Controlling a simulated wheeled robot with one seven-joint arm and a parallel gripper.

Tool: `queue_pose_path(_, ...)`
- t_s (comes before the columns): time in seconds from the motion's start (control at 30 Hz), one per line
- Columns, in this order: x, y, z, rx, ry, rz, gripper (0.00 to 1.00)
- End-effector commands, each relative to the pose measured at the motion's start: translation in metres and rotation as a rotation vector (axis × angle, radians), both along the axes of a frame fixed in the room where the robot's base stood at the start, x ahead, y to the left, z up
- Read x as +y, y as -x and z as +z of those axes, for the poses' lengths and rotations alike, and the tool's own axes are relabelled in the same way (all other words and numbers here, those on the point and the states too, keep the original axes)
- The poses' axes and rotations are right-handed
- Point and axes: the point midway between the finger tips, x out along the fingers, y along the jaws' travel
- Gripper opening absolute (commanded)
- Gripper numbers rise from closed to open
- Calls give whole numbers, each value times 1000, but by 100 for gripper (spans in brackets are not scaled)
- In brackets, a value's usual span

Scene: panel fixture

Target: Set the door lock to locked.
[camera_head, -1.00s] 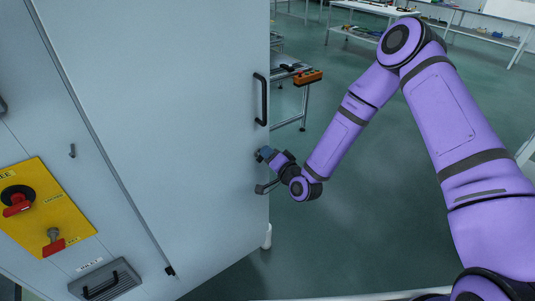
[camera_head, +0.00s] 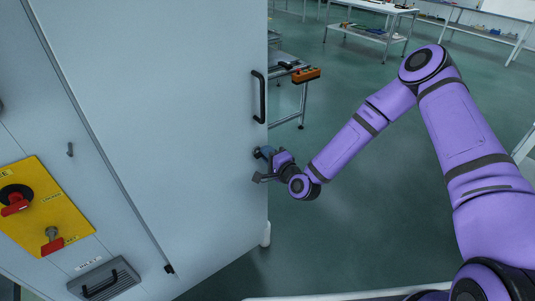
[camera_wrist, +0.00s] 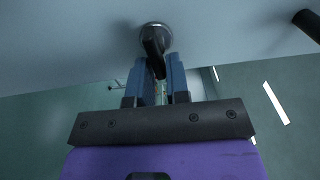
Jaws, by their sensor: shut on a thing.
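The door (camera_head: 170,120) is a tall pale grey panel. The door lock (camera_wrist: 155,38) shows in the wrist view as a round metal collar on the door face with a dark turn piece sticking out. My gripper (camera_wrist: 160,70) has blue fingers closed around this dark piece. In the head view my gripper (camera_head: 262,153) is at the door's right edge, below the black door handle, and hides the lock. I cannot read the lock's setting from these frames.
The black bar handle (camera_head: 259,97) stands out above my gripper. A yellow panel (camera_head: 45,210) with red switches and a grey vent (camera_head: 104,281) are at left. A bench with an orange item (camera_head: 306,75) stands behind the door. Floor to the right is open.

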Motion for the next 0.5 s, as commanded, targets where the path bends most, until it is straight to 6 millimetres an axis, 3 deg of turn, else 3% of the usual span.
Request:
queue_pose_path(0.37,1,1,-1,5,-2,5,0)
queue_pose_path(0.4,1,2,-1,5,-2,5,21)
queue_pose_path(0.47,1,1,-1,3,-1,5,34)
queue_pose_path(0.5,1,1,-1,3,-1,4,35)
